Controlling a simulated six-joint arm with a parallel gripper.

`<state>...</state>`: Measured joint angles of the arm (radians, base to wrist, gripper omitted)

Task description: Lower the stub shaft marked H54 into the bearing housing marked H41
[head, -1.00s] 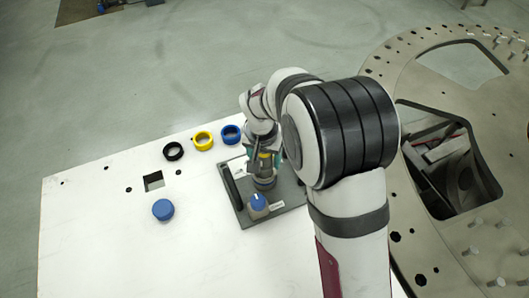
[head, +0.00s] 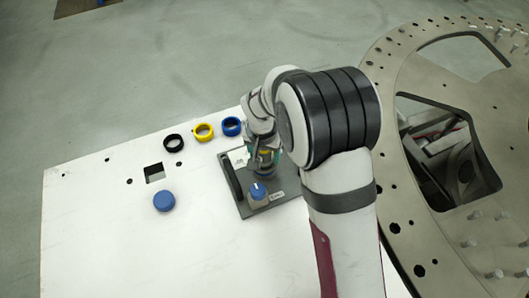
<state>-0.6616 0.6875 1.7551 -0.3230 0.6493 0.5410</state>
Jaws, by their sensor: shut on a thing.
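My gripper (head: 264,163) is over the far part of a dark grey tray (head: 283,200) on the white table. It is shut on a part with some yellow and blue, which is mostly hidden by the jaws and wrist. I cannot tell whether this part touches the tray or a housing below it. A blue-topped part with a pale lower body (head: 258,192) stands upright on the tray, just nearer than the gripper. The marks H54 and H41 cannot be read, so I cannot tell which part carries which.
A black bar (head: 233,181) rises along the tray's left side. Black (head: 174,149), yellow (head: 204,139) and blue (head: 231,134) rings lie behind. A blue round part (head: 164,201) and a square hole (head: 154,173) are left. The large turret plate (head: 391,180) is right; the table's front left is clear.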

